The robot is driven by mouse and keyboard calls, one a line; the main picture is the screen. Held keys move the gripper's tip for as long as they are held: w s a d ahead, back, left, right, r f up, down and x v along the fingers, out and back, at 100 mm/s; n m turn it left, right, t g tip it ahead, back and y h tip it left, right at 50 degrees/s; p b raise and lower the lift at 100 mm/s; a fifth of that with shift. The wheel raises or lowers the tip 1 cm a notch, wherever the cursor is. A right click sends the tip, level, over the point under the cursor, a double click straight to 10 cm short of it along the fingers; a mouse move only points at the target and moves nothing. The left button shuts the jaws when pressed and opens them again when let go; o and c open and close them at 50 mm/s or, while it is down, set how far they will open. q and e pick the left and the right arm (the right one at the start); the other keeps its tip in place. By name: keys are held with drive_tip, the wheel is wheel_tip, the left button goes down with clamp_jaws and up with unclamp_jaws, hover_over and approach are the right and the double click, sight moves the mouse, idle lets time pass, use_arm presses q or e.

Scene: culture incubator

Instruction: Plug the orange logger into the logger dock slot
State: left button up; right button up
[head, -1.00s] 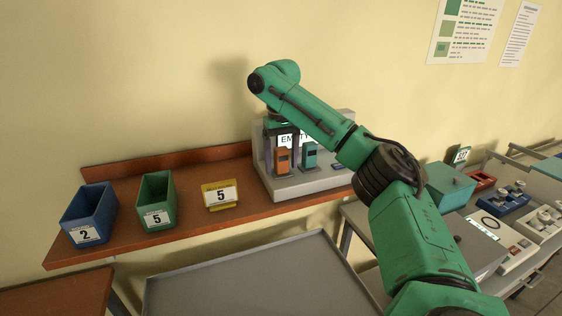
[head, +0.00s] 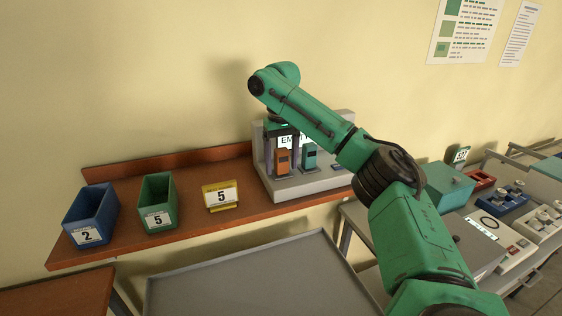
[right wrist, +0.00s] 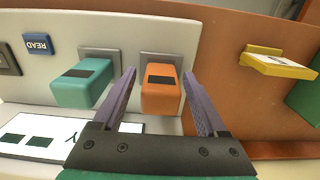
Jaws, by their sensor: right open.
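The orange logger (head: 283,161) stands upright at the grey logger dock (head: 312,186), left of a teal logger (head: 309,157). In the right wrist view the orange logger (right wrist: 161,98) sits at a grey slot plate, beside the teal logger (right wrist: 82,86). How deep it sits in the slot cannot be told. My right gripper (right wrist: 159,73) is open. Its two purple fingers lie on either side of the orange logger, with a gap visible on each side. It comes down from above in the head view (head: 283,168). My left gripper is not in view.
The dock stands on a brown shelf (head: 180,236). A yellow card stand marked 5 (head: 221,196), a green bin (head: 157,203) and a blue bin (head: 90,215) stand to its left. A blue READ button (right wrist: 38,43) is on the dock. A grey tray (head: 240,275) lies in front.

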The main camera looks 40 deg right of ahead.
sight(282, 149)
drive_tip(key=shift+c, duration=0.3)
clamp_jaws()
drive_tip(key=shift+r+p, duration=0.65)
drive_tip(key=shift+r, duration=2.4)
